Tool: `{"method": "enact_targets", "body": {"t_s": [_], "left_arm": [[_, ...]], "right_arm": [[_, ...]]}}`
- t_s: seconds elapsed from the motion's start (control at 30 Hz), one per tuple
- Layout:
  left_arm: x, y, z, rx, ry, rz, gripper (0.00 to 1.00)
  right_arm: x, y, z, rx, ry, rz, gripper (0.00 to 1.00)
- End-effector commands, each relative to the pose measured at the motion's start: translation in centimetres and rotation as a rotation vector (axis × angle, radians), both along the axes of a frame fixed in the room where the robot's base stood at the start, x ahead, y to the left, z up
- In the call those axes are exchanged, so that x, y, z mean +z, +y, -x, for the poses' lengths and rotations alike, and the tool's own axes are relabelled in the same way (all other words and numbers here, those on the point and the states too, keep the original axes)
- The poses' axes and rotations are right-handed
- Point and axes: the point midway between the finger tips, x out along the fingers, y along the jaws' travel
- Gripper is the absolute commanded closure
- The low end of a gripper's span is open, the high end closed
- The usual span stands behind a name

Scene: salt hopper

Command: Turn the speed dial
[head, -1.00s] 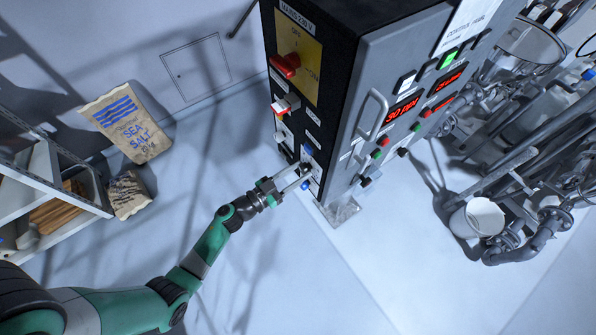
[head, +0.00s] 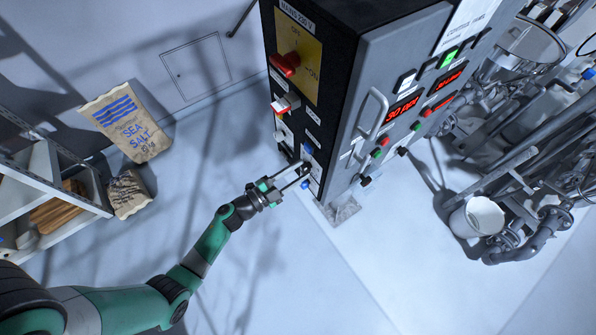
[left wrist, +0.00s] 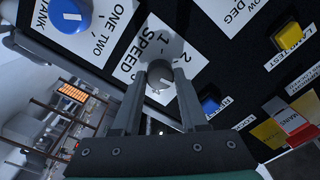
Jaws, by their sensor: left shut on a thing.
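In the head view my left gripper (head: 304,171) reaches the lower part of the black side panel of the cabinet (head: 343,75). The dial is hidden behind the fingers there. My right gripper is not in view.
A blue knob (left wrist: 70,14) labelled TANK, a blue button (left wrist: 209,100) and a yellow button (left wrist: 289,36) surround the dial. The cabinet front carries a handle (head: 371,128). A shelf (head: 40,190) and salt bags (head: 128,120) stand left. The floor between is free.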

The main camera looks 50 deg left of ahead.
Motion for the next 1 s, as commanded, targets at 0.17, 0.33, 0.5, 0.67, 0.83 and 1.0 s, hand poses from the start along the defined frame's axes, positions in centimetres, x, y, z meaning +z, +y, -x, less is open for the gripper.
{"method": "enact_targets", "body": {"t_s": [0.17, 0.33, 0.5, 0.67, 0.83, 1.0], "left_arm": [[-0.03, -0.01, 0.01, 0.000, -0.011, -0.091, 1.00], [-0.01, -0.01, 0.01, -0.001, -0.017, -0.141, 1.00], [-0.01, -0.02, 0.01, 0.000, -0.019, -0.162, 1.00], [0.00, -0.01, 0.01, 0.000, -0.019, -0.164, 1.00], [0.00, -0.01, 0.01, 0.000, -0.019, -0.164, 1.00], [0.00, -0.01, 0.01, 0.000, -0.019, -0.163, 0.32]], "right_arm": [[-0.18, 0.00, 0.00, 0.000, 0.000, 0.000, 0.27], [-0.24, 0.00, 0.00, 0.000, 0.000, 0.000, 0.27], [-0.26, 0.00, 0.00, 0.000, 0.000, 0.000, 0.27], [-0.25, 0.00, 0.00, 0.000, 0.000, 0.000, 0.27], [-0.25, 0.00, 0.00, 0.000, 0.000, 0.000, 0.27], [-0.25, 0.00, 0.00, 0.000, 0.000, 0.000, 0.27]]}}
